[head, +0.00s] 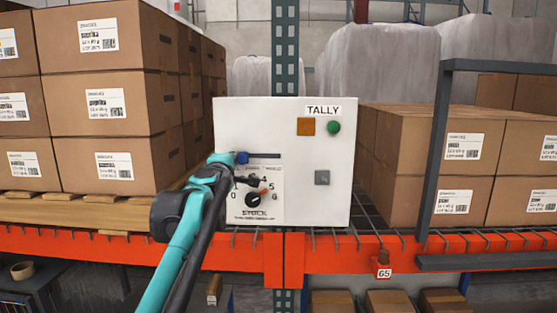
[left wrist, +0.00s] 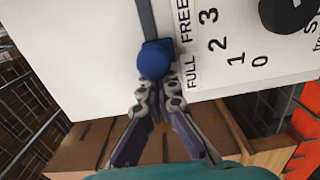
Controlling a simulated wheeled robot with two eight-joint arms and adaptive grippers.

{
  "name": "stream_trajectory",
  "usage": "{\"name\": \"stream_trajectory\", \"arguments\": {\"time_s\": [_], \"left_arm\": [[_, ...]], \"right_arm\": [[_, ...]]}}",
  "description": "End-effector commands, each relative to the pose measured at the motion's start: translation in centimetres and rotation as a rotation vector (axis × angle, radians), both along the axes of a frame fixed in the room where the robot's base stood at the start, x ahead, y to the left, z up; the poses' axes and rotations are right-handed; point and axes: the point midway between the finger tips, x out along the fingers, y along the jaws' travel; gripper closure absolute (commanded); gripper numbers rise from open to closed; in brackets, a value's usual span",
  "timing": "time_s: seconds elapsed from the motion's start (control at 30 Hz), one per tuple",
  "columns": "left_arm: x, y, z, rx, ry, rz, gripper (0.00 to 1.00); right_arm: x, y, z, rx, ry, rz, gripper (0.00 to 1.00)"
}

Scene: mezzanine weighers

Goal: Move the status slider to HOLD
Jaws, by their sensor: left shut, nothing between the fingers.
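The status slider's blue knob (head: 242,157) sits at the left end of a dark horizontal slot (head: 266,156) on the white TALLY panel (head: 230,120). In the left wrist view the blue knob (left wrist: 155,60) is beside the FULL label (left wrist: 191,73), and the slot (left wrist: 148,18) runs up past FREE (left wrist: 185,18). The HOLD lettering (head: 273,168) is small at the right in the head view. My left gripper (head: 234,161) is shut and empty, its tips (left wrist: 159,88) right at the knob's left side; I cannot tell whether they touch it. My right gripper is out of view.
Below the slot is a black STOCK dial (head: 256,199). Cartons (head: 110,100) stand left; more cartons (head: 440,150) stand right. An orange beam (head: 340,253) runs below.

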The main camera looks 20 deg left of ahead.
Motion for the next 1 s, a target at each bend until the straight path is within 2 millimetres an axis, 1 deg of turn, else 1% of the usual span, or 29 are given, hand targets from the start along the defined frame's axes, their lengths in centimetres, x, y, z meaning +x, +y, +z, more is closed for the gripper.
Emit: {"name": "stream_trajectory", "arguments": {"time_s": [1.0], "left_arm": [[0.7,-3.0,0.0,0.000,0.000,0.000,1.00]], "right_arm": [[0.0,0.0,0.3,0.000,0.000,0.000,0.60]]}}
